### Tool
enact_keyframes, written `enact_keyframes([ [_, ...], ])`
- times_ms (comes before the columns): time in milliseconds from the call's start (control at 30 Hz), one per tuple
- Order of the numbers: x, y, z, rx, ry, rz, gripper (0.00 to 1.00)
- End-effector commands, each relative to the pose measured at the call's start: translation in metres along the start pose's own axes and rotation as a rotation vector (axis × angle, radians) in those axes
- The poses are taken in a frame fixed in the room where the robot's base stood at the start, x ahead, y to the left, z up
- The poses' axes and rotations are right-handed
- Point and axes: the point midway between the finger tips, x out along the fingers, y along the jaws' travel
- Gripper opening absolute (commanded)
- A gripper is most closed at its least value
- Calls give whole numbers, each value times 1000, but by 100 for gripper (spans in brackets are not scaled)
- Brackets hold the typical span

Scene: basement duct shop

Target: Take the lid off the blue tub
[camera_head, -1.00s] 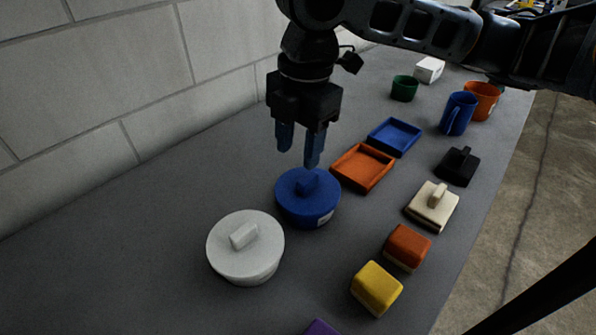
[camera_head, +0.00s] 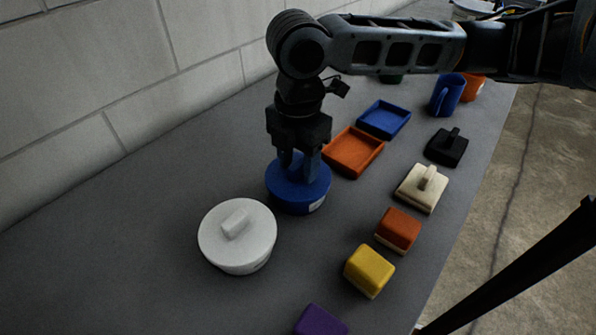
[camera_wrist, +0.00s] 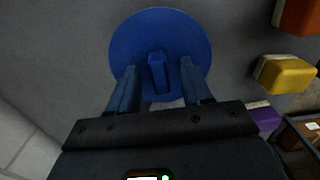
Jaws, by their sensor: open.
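The blue tub (camera_head: 299,205) stands on the grey bench with its round blue lid (camera_head: 318,185) on it. In the wrist view the lid (camera_wrist: 160,34) fills the upper middle, and its bar-shaped handle (camera_wrist: 157,72) stands up between my fingers. My gripper (camera_head: 299,172) points down just over the lid and is open. In the wrist view my gripper (camera_wrist: 160,82) has one finger on each side of the handle, with a gap on both sides. In the head view the fingers hide the handle. I cannot tell whether the fingertips touch the lid.
A white lidded tub (camera_head: 240,252) stands close at the front left. An orange tray (camera_head: 353,151) and a blue tray (camera_head: 384,119) lie just behind right. Several blocks and handled pieces line the right side. The bench's left side is clear up to the wall.

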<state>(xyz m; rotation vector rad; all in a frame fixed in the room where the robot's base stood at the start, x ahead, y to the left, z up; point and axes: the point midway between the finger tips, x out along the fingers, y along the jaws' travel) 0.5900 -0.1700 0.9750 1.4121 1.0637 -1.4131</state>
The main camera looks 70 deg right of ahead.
Motion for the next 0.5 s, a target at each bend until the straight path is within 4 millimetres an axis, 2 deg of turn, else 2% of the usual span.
enact_keyframes([
  [100, 0, 0, 0, 0, 0, 0, 47],
  [500, 0, 0, 0, 0, 0, 0, 9],
])
